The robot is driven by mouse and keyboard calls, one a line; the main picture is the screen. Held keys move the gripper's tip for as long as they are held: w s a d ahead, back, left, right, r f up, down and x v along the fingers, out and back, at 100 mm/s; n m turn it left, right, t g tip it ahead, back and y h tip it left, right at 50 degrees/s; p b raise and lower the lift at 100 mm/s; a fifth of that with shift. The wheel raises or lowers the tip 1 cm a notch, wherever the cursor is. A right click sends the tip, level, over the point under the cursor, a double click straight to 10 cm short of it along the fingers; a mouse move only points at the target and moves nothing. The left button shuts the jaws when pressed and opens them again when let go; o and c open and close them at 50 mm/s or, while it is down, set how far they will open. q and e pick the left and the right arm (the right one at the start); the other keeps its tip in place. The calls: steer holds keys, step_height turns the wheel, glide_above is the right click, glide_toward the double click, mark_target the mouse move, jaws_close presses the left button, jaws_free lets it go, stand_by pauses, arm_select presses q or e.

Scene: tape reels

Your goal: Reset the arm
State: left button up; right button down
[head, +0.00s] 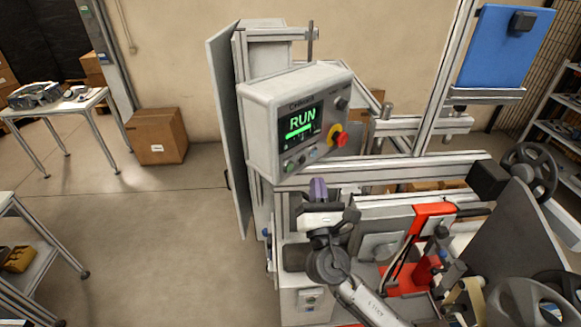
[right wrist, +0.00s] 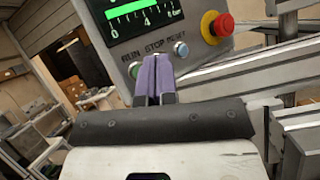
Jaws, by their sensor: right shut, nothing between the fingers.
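My right gripper (head: 318,187) has purple fingers, shut with nothing between them, just below the grey control box (head: 262,125). In the right wrist view the purple fingers (right wrist: 153,78) point at the panel's lower edge and overlap the area under the STOP label. Whether they touch the panel I cannot tell. The green button (right wrist: 137,69) shows left of the fingers and the button under RESET (right wrist: 181,48) to their right. The screen (head: 303,122) reads RUN in green with a bar. My left gripper is not in view.
A red emergency-stop knob (head: 340,138) on a yellow base sticks out at the panel's right. A metal frame rail (head: 400,168) runs right of the box. Reels (head: 529,172) stand at the far right.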

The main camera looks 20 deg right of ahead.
stand_by(0.5)
steer(key=s+d+f+m+g+h, duration=0.1)
steer(key=d+m+g+h, duration=0.15)
steer(key=m, duration=0.85)
steer(key=s+d+f+m+g+h, duration=0.15)
steer(key=m+g, duration=0.25)
steer(key=m, duration=0.8)
steer(key=s+f+m+g+y+p, duration=0.1)
steer(key=s+f+g, duration=0.3)
steer(key=s+f, duration=0.4)
steer(key=s+a+f+m+g+y+p, duration=0.1)
steer(key=s+f+m+g+y, duration=0.2)
steer(key=s+f, duration=0.6)
steer(key=s+f+m+g+y+p, duration=0.1)
steer(key=s+f+g+y, duration=0.3)
steer(key=s, duration=1.6)
step_height(320, 180, down, 5)
steer(key=shift+a+r+m+g+p, duration=0.15)
steer(key=shift+m+g+p, duration=0.25)
steer(key=shift+m+g, duration=0.5)
